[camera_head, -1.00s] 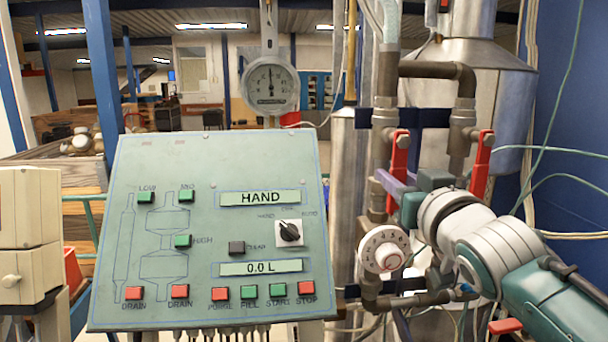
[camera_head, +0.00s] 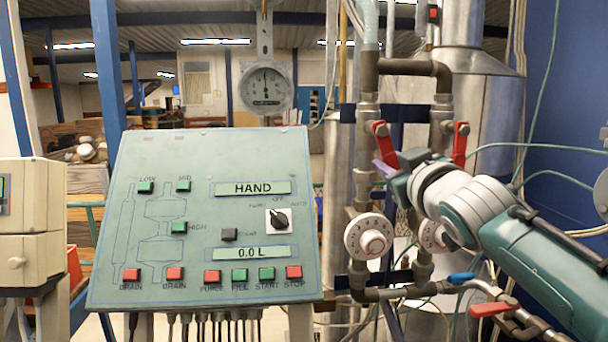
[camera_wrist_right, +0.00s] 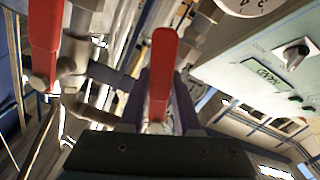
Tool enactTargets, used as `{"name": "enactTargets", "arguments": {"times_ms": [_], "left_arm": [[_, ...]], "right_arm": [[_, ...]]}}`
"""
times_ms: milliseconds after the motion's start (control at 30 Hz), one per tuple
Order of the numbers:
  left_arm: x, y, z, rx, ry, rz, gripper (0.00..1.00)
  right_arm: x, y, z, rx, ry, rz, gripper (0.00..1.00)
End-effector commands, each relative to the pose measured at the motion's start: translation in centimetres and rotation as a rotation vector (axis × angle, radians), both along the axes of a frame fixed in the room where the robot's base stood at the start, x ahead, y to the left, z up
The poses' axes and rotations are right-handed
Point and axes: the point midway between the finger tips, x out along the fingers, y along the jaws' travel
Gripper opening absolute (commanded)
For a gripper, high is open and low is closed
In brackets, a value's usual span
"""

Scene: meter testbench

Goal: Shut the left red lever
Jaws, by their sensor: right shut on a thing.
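The left red lever (camera_head: 384,143) sits on the left vertical pipe and slants down to the right from its pivot. My right gripper (camera_head: 382,173) is at its lower end, and its purple fingers are shut on the lever. In the right wrist view the left red lever (camera_wrist_right: 162,80) stands between the two dark fingers (camera_wrist_right: 162,115). Part of its lower end is hidden by the gripper in the head view. The right red lever (camera_head: 460,143) hangs nearly upright on the neighbouring pipe and is apart from the gripper. My left gripper is out of view.
A green control panel (camera_head: 205,210) reading HAND stands to the left. White numbered dials (camera_head: 369,237) sit on the pipes below the levers. A blue-handled valve (camera_head: 461,278) and a red-handled valve (camera_head: 490,309) are at the lower right. A round gauge (camera_head: 266,88) hangs behind the panel.

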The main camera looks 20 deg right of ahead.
Motion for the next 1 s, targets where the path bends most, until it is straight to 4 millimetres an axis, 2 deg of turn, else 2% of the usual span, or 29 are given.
{"name": "enactTargets", "arguments": {"times_ms": [600,1000], "left_arm": [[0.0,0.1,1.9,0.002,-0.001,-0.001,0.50],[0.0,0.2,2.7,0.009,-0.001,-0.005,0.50]], "right_arm": [[-0.6,-2.6,2.4,-0.558,0.133,-0.001,0.00],[-0.7,-3.2,3.4,-0.779,0.186,-0.002,0.00]]}}
